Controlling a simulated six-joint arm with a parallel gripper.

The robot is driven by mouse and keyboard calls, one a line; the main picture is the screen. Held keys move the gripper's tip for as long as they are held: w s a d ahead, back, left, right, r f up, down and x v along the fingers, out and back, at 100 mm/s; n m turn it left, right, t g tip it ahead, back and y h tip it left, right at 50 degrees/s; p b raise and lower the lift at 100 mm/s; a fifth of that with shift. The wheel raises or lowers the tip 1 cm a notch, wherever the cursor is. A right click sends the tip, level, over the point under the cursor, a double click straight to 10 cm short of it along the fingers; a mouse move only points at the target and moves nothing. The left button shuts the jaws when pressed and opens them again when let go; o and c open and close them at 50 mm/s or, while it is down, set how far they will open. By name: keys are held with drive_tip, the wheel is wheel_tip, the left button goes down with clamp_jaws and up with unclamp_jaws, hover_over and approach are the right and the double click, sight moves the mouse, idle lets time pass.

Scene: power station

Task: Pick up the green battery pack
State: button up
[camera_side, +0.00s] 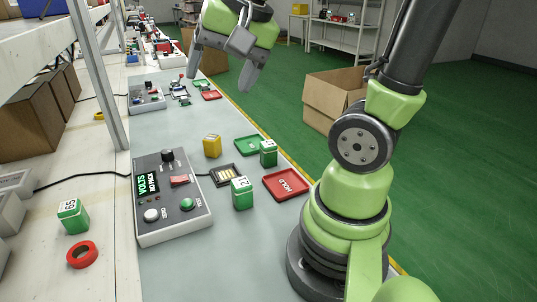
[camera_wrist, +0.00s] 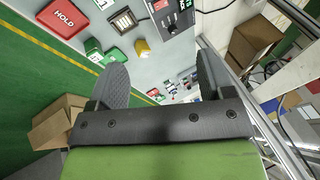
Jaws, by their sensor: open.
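Three green battery packs with white number labels show in the side view. One marked 21 (camera_side: 242,194) stands on the grey bench beside the meter. Another (camera_side: 268,153) stands at the green tray (camera_side: 249,145); whether it is inside the rim is unclear. A third, marked 65 (camera_side: 72,216), stands at the left on the pale surface. My gripper (camera_side: 222,72) is open and empty, high above the far part of the bench, away from the packs. In the wrist view the open fingers (camera_wrist: 160,72) frame bare bench; a green pack (camera_wrist: 93,50) shows beyond the left finger.
The meter (camera_side: 172,198) reads VOLTS NO PACK. A black contact cradle (camera_side: 226,175), a yellow block (camera_side: 212,145) and a red HOLD tray (camera_side: 286,184) are near it. A red ring (camera_side: 82,255) lies left. A metal post (camera_side: 98,75) rises at the bench's left.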

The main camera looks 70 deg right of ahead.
drive_tip(key=w+d+f+m+g, duration=0.25)
drive_tip(key=d+f+m, duration=0.2)
drive_tip(key=d, duration=0.25)
drive_tip(key=m+g, duration=0.3)
drive_tip(key=m, duration=0.9)
approach(269, 154)
drive_tip(key=shift+w+d+f, duration=0.35)
drive_tip(key=shift+d+f, duration=0.4)
drive_tip(key=shift+d, duration=0.2)
wheel_tip(269, 154, down, 4)
drive_tip(key=shift+s+d+f, duration=0.1)
drive_tip(key=shift+f, duration=0.1)
wheel_tip(269, 154, down, 6)
drive_tip(key=shift+r, duration=0.1)
drive_tip(key=shift+c, duration=0.2)
drive_tip(key=c, duration=1.1)
